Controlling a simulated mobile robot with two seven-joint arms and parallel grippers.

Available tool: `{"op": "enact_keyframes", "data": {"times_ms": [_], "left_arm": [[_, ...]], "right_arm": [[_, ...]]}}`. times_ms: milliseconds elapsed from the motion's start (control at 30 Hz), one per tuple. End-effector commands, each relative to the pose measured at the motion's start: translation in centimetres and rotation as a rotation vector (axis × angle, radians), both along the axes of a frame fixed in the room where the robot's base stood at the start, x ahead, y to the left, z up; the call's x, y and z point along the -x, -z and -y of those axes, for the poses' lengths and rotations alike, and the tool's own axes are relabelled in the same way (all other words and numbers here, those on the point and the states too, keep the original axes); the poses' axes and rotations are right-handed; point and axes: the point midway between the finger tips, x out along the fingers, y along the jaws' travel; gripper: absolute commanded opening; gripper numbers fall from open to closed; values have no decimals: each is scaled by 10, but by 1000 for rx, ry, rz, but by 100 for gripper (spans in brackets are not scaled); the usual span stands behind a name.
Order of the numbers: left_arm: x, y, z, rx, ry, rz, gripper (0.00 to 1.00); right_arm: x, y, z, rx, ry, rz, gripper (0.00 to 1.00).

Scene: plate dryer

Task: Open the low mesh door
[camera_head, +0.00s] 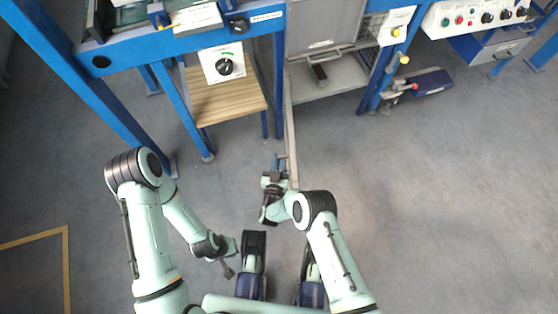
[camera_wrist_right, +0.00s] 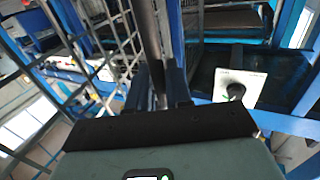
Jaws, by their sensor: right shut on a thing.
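The low mesh door (camera_head: 291,130) stands swung out from the blue frame, seen nearly edge-on from above in the head view. In the right wrist view its mesh (camera_wrist_right: 112,38) shows to the left of the fingers. My right gripper (camera_head: 281,166) is shut on the door's outer free end; its two fingers (camera_wrist_right: 160,85) straddle the door's edge bar in the wrist view. The compartment (camera_head: 345,82) behind the doorway is exposed, with a dark block inside. My left gripper (camera_head: 229,266) hangs low at left, away from the door; its finger gap is unclear.
A white dial box (camera_head: 222,64) and a wooden shelf (camera_head: 225,98) are left of the doorway. A button panel (camera_head: 475,14) is at the upper right. A dark blue device (camera_head: 425,84) with a red knob sits right of the frame. Floor right of the door is clear.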

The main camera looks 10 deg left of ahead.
Motion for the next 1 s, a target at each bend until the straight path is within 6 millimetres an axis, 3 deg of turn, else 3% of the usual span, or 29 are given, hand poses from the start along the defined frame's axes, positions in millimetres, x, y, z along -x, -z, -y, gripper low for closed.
{"op": "enact_keyframes", "data": {"times_ms": [567,600,1000], "left_arm": [[0,0,0,0,0,-1,0],[0,0,0,0,0,0,0],[1,1,0,0,0,-2,0]], "right_arm": [[-1,0,0,0,2,1,0],[-1,0,0,0,2,1,32],[-2,0,0,0,0,0,35]]}}
